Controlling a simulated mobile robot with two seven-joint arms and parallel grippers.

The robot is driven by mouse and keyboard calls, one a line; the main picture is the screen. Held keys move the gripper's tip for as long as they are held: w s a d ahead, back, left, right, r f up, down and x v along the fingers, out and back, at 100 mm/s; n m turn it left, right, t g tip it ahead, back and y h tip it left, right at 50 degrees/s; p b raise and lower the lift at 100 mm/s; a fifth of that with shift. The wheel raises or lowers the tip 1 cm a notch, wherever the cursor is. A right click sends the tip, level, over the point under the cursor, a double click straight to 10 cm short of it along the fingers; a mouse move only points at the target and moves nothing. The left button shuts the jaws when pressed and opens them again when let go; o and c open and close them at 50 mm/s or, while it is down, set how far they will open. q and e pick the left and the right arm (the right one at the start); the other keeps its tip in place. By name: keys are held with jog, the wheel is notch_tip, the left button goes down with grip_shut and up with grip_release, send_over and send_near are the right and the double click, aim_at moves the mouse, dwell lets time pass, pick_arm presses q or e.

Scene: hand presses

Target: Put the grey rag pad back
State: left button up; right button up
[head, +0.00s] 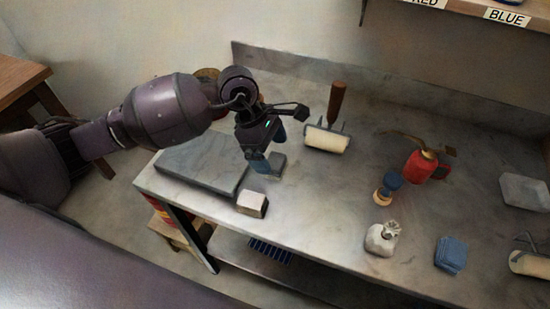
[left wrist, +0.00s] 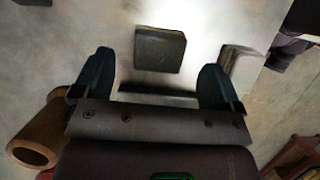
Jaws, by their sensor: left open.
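The grey rag pad (head: 278,163), a small dark grey square, lies on the metal bench just right of the grey slab. In the left wrist view the pad (left wrist: 160,49) lies flat beyond the space between the fingertips, apart from both. My left gripper (head: 263,164) points down beside and over the pad, and partly hides it in the head view. Its two dark blue fingers (left wrist: 156,80) are spread, with nothing between them. My right gripper is in neither view.
A grey slab (head: 203,162) and a pale block (head: 252,203) are close by. A roller (head: 327,138) stands behind. Further right are a brush (head: 387,187), red can (head: 420,165), white bag (head: 382,238) and blue pads (head: 451,254). The bench middle is clear.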

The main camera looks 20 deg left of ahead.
pick_arm(q)
jog(key=v, duration=0.8)
dwell(0.4)
